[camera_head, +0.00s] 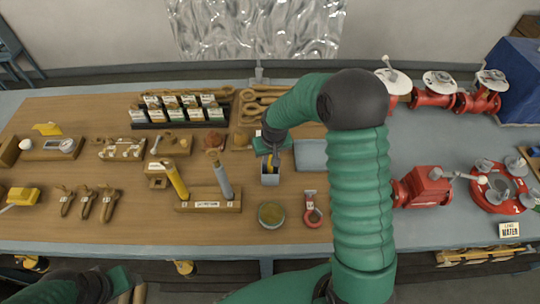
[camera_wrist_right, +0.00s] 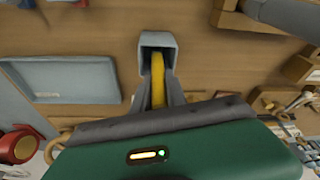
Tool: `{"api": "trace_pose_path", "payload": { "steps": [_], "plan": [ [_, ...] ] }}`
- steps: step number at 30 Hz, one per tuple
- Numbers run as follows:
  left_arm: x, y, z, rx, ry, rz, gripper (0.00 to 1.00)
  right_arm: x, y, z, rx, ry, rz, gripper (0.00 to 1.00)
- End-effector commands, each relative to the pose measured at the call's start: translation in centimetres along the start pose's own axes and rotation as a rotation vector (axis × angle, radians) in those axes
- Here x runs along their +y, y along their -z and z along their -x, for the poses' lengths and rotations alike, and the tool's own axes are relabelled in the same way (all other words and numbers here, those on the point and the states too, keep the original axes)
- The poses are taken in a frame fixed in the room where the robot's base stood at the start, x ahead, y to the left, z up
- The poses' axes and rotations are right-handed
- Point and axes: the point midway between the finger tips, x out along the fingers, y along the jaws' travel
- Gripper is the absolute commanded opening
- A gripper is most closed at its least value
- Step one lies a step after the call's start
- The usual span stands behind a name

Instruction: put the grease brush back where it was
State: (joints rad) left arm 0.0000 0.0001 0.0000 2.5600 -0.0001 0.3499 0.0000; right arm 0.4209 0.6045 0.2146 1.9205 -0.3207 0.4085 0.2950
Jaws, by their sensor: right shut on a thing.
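The grease brush shows as a yellow handle (camera_wrist_right: 158,82) between the fingers of my right gripper (camera_wrist_right: 160,98). The right gripper (camera_head: 271,150) is shut on it, above a small square grey holder (camera_head: 270,179). In the right wrist view the handle's far end reaches the mouth of the holder (camera_wrist_right: 158,41). The brush head is hidden, and I cannot tell how deep it sits. In the head view a little yellow (camera_head: 271,163) shows at the holder's mouth. My left arm is at the bottom left; its gripper's fingers cannot be made out.
A wooden stand (camera_head: 208,206) with yellow and grey tubes is left of the holder. A round tin (camera_head: 271,215) and a red-handled tool (camera_head: 312,210) lie in front. A grey tray (camera_head: 311,154) is right. Red valves (camera_head: 435,97) stand farther right.

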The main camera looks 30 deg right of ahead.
Motion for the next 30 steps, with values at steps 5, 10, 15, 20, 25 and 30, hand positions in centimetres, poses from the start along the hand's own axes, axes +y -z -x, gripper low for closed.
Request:
{"api": "trace_pose_path", "payload": {
  "steps": [5, 10, 15, 20, 25, 30],
  "plan": [
    [0.0, -0.1, -0.2, 0.0, 0.0, 0.0, 0.52, 0.1, -0.1, -0.2, 0.0, 0.001, -0.001, 0.0],
    [0.0, -0.1, -0.2, 0.0, 0.0, 0.0, 0.52, 0.1, 0.0, -0.2, -0.001, 0.0, -0.002, 0.33],
    [0.0, -0.1, -0.2, 0.0, 0.0, 0.0, 0.52, 0.1, 0.0, -0.2, -0.001, 0.0, -0.001, 0.39],
    [0.0, 0.0, -0.1, 0.0, 0.0, 0.0, 0.52, 0.1, 0.0, -0.1, -0.001, 0.0, -0.001, 0.39],
    [0.0, -0.1, -0.3, 0.0, 0.0, 0.0, 0.52, 0.2, 0.1, 1.7, 0.004, -0.001, -0.003, 0.39],
    [0.0, -0.2, -0.9, 0.0, 0.0, 0.0, 0.52, 0.2, 0.1, 6.1, 0.006, -0.001, -0.004, 0.39]
  ]
}}
